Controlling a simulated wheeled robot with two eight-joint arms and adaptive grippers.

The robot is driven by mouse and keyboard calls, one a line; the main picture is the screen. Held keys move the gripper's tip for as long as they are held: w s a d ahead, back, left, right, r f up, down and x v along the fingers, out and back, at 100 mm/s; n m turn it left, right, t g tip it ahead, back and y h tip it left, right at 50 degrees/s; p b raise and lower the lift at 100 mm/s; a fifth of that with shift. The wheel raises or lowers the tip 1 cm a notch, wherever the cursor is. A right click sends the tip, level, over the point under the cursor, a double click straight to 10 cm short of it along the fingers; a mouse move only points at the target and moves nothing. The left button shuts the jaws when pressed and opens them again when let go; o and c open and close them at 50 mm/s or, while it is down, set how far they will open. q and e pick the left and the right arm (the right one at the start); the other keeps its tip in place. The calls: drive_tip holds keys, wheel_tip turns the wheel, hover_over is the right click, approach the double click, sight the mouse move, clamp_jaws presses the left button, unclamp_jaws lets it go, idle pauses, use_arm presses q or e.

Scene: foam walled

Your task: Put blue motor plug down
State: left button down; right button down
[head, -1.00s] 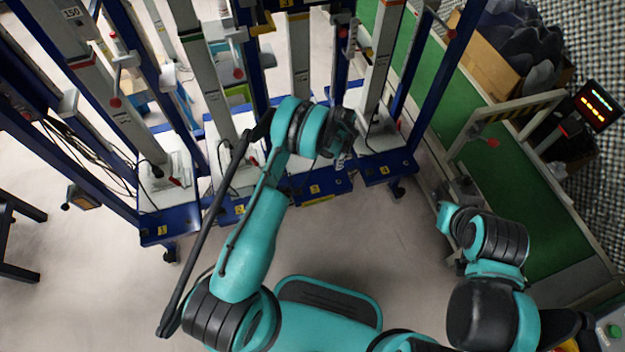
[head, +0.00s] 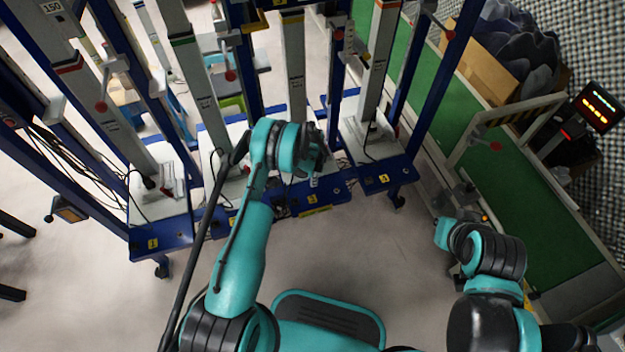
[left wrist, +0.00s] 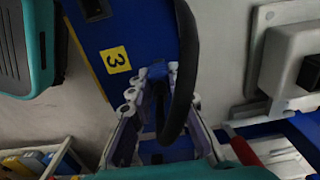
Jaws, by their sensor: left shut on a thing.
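A thick black cable (left wrist: 187,60) loops down between the fingers. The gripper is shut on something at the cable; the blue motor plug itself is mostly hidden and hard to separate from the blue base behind.
Blue-framed stands with upright grey columns (head: 295,70) fill the back, with loose cables at their bases. Grey floor (head: 350,240) is clear in front.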

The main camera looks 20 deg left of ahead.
use_arm(q)
drive_tip(key=shift+f, duration=0.1)
drive_tip(key=c, duration=1.4)
unclamp_jaws()
drive_tip(key=shift+c, duration=0.2)
